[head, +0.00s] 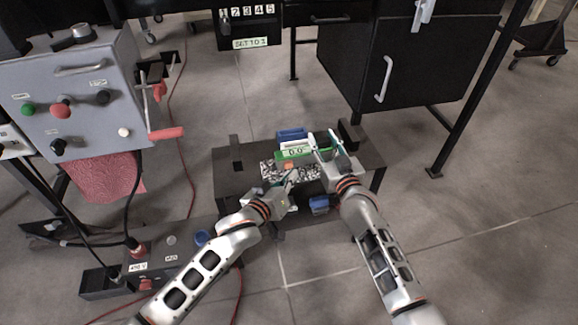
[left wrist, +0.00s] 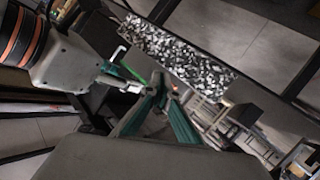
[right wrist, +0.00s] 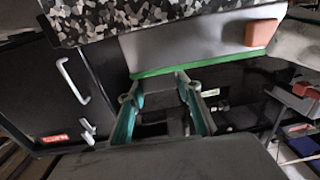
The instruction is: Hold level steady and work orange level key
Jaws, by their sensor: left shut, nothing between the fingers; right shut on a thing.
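The level (head: 297,153) is green and white, with a display that appears to read 0.0°. It sits at the speckled block (head: 268,171) on the dark low stand. The orange key (head: 289,166) is on the level's lower front. In the right wrist view the key (right wrist: 263,33) is a rounded orange block on a grey face above a green edge. My right gripper (head: 325,146) is shut on the level at its right end; the exact contact is hard to see. My left gripper (head: 294,175) is shut and empty, just below the key. Its closed fingertips (left wrist: 168,82) show in the left wrist view.
A grey control box (head: 75,85) with buttons stands at the left. A black cabinet (head: 395,60) is behind at the right. Blue items (head: 320,204) lie on the stand's near side. A red cable runs along the floor at left. Open floor lies right of the stand.

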